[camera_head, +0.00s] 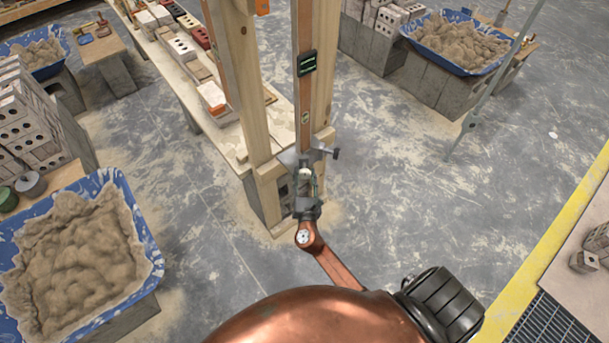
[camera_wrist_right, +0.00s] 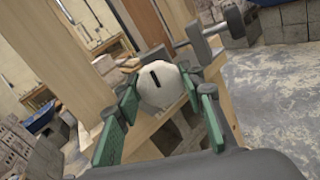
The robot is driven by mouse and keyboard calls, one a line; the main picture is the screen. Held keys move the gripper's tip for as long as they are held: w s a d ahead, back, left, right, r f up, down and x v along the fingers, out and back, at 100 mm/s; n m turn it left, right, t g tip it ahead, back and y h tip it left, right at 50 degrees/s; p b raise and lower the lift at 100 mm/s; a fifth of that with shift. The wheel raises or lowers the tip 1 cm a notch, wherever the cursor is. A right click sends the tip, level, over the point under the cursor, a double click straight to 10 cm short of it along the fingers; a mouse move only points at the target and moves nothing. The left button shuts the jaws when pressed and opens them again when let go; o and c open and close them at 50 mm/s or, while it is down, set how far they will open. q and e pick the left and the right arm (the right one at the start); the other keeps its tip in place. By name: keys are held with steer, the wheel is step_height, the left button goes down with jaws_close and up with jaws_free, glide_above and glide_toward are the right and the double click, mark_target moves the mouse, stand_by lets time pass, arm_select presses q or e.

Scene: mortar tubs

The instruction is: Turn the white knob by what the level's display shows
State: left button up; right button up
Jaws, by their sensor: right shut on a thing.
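The white knob (camera_wrist_right: 161,86) has a black mark on its face in the right wrist view. My right gripper (camera_wrist_right: 160,92) is shut on it, with green-padded fingers on either side. In the head view the right gripper (camera_head: 306,184) is at the lower part of the wooden post, just below a grey metal clamp (camera_head: 318,153). The level (camera_head: 305,28) stands along the post above it. Its dark display (camera_head: 306,63) shows small greenish marks, too small to read. My left gripper is not in view.
A clamp screw handle (camera_wrist_right: 195,35) sticks out close beside the knob. A bench (camera_head: 196,93) with bricks runs behind the posts. Blue mortar tubs stand at left (camera_head: 150,245) and at back right (camera_head: 410,36). The floor (camera_head: 420,180) right of the post is mostly clear.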

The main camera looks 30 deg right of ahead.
steer(key=m+b, duration=0.4)
steer(key=shift+f+m, duration=0.3)
steer(key=shift+m, duration=0.1)
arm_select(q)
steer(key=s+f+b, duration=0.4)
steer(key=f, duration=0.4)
arm_select(e)
steer(key=m, duration=0.3)
steer(key=shift+m, duration=0.8)
steer(key=m+b, duration=0.5)
steer(key=m, duration=0.2)
steer(key=shift+b, duration=0.4)
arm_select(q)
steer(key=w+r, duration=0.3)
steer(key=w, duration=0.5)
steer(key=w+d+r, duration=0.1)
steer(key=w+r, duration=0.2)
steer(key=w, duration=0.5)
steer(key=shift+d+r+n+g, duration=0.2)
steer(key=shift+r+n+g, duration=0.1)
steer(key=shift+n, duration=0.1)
arm_select(e)
steer(key=shift+r+m, duration=0.2)
steer(key=shift+m, duration=0.3)
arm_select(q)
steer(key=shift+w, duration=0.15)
arm_select(e)
steer(key=o, duration=1.2)
